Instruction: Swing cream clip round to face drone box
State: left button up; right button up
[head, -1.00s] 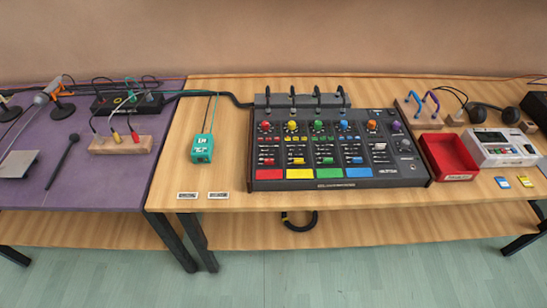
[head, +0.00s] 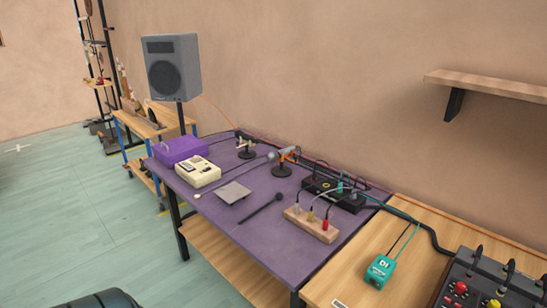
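A small cream-coloured clip (head: 244,143) tops a short dark stand at the back of the purple table, near the wall. It is small in this view, and which way it faces is hard to tell. No label identifies the drone box. A purple box (head: 181,150) stands at the table's far left end, and a black box (head: 335,193) with cables stands at the right. Neither of my grippers is in view.
On the purple table (head: 250,232) are a cream device (head: 197,171), a grey plate (head: 234,192), a dark mallet (head: 260,211) and a wooden block with plugs (head: 311,224). A speaker (head: 171,68) stands behind. Open floor (head: 90,215) lies to the left.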

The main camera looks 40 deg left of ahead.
aim_at(251, 145)
jog(key=u, duration=1.6)
jog(key=z, duration=0.3)
jog(key=i+j+z, duration=0.45)
jog(key=j+z, duration=0.2)
jog(key=i+j+z, duration=0.15)
jog(key=j+z, duration=0.15)
jog(key=j, duration=0.2)
